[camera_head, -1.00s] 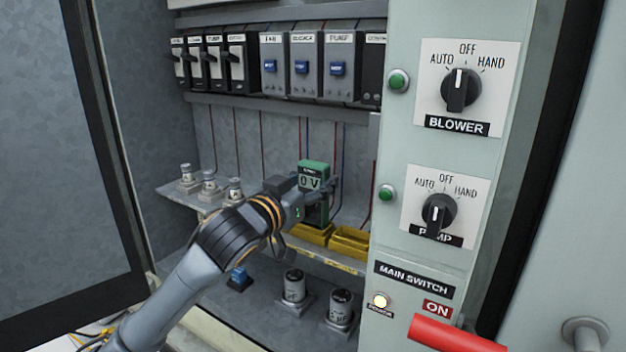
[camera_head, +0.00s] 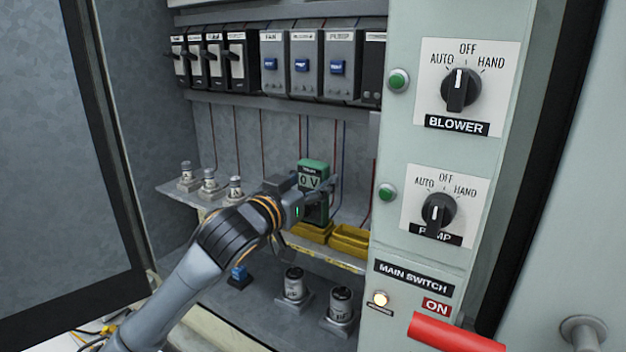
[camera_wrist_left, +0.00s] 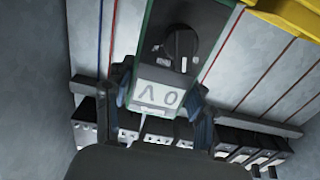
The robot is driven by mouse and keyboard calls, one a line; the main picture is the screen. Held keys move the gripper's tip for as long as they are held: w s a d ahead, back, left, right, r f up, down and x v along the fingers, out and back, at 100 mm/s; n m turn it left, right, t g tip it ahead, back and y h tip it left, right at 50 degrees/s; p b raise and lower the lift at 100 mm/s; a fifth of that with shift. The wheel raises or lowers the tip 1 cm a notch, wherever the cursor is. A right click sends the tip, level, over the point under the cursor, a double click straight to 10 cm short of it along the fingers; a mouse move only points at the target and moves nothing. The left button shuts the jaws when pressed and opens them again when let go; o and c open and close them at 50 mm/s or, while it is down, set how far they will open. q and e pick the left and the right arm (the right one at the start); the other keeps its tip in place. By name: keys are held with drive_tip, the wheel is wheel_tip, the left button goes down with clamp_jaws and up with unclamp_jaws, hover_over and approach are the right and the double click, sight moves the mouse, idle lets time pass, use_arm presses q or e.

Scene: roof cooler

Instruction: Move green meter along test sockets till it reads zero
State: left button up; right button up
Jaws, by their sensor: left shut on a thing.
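The green meter (camera_head: 313,178) stands upright in the cabinet, over the yellow trays on the shelf, and its display reads 0 V. My left gripper (camera_head: 318,196) is shut on the meter. In the left wrist view the meter (camera_wrist_left: 183,45) appears upside down, with a black dial and the 0 V display, between the two fingers of my left gripper (camera_wrist_left: 160,108). Three sockets (camera_head: 209,184) stand in a row on the shelf, left of the meter. The meter's lower end is partly hidden by the gripper and the trays. My right gripper is not in view.
Yellow trays (camera_head: 350,240) sit at the shelf's front edge. Breakers (camera_head: 302,65) line the wall above. Two capacitors (camera_head: 341,305) and a blue button (camera_head: 239,273) are below. The switch panel (camera_head: 408,190) stands close on the right, with a red handle (camera_head: 452,333). An open door is left.

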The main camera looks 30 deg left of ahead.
use_arm(q)
drive_tip(key=shift+f, duration=0.25)
idle(0.7)
drive_tip(key=o, duration=1.6)
drive_tip(key=shift+o, duration=0.2)
drive_tip(key=shift+f, duration=0.1)
drive_tip(key=shift+s, duration=0.15)
